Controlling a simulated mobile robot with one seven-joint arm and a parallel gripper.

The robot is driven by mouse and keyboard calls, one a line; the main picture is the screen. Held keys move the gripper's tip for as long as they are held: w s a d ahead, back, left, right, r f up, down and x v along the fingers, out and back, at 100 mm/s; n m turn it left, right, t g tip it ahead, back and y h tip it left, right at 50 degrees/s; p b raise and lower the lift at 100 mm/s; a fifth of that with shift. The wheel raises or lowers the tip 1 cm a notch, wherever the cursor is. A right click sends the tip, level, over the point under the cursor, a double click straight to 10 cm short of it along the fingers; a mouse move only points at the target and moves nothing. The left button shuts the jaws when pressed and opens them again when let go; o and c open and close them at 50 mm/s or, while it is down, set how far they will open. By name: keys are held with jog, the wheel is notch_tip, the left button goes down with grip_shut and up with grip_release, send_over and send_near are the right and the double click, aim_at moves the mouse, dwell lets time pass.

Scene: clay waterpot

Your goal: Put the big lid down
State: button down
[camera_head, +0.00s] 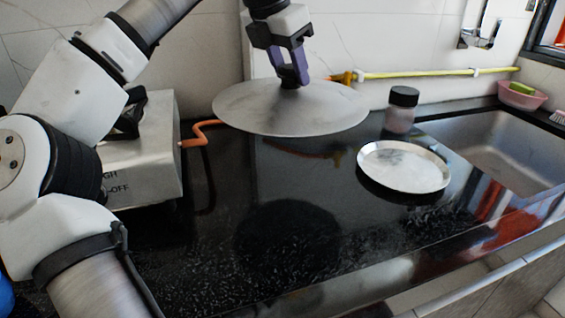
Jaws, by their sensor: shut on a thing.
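The big lid (290,112) is a wide, round, shallow grey metal disc with a small dark knob at its top. My gripper (290,80) is above its middle, with its purple fingers shut on the knob. The lid hangs roughly level in the air over the black countertop (215,245). A dark round shadow lies on the counter below it. The lid's underside is hidden.
A silver round plate or lid (405,166) lies to the right, with a black-capped jar (401,110) behind it. A sink (500,150) is at the right. A stove (145,160) with an orange hose stands at the left. The front middle counter is clear.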

aim_at(264, 97)
notch_tip(264, 97, down, 18)
jog(key=b, duration=0.3)
jog(key=shift+r, duration=0.2)
jog(key=c, duration=0.8)
grip_release()
jog(key=p+v, duration=0.1)
jog(key=v, duration=1.1)
jog(key=shift+d+r+p, duration=0.1)
jog(key=shift+p, duration=0.3)
